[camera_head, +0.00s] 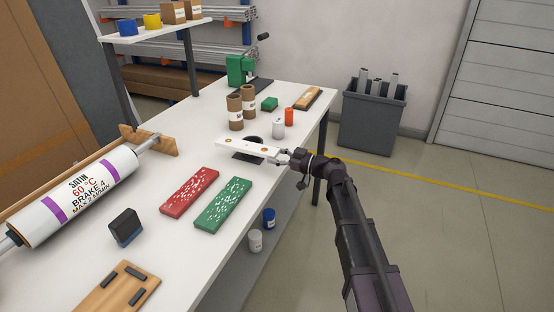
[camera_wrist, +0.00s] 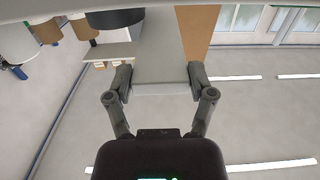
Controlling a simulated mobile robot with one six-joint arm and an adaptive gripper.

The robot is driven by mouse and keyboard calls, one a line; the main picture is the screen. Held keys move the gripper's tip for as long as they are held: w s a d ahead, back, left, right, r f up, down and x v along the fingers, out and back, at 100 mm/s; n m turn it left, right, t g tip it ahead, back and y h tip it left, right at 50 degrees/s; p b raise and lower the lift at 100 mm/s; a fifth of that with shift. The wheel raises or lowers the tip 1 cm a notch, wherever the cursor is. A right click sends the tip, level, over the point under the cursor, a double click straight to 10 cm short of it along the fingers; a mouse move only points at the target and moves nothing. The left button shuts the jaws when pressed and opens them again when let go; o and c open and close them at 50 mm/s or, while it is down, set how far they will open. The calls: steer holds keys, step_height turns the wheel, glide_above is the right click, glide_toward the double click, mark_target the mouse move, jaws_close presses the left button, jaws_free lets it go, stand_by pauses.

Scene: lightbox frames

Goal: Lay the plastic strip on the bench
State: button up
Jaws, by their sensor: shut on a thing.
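The plastic strip (camera_head: 243,147) is long, flat and white with small orange-brown dots. In the head view it reaches left from my gripper (camera_head: 293,158) over the right side of the white bench (camera_head: 180,155). My gripper is shut on its right end. Whether its far end touches the bench I cannot tell. In the wrist view the strip is a pale grey band (camera_wrist: 159,60) between the two fingers of my gripper (camera_wrist: 160,84). A dark round thing and a dark flat patch show beside and under the strip; the strip partly hides them.
A red board (camera_head: 189,192) and a green board (camera_head: 223,205) lie left of and below the strip. Brown cans (camera_head: 235,112), a white can (camera_head: 278,128) and an orange can (camera_head: 289,117) stand behind it. A large labelled roller (camera_head: 80,195) lies at the left.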

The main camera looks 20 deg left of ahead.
steer(key=shift+f+b, duration=0.4)
steer(key=o, duration=1.2)
steer(key=shift+r, duration=0.25)
steer(key=shift+r+p, duration=0.15)
steer(key=shift+p, duration=0.25)
steer(key=shift+d, duration=0.2)
steer(key=d, duration=0.7)
steer(key=s+d, duration=0.1)
steer(key=d, duration=0.3)
steer(key=shift+d, duration=0.3)
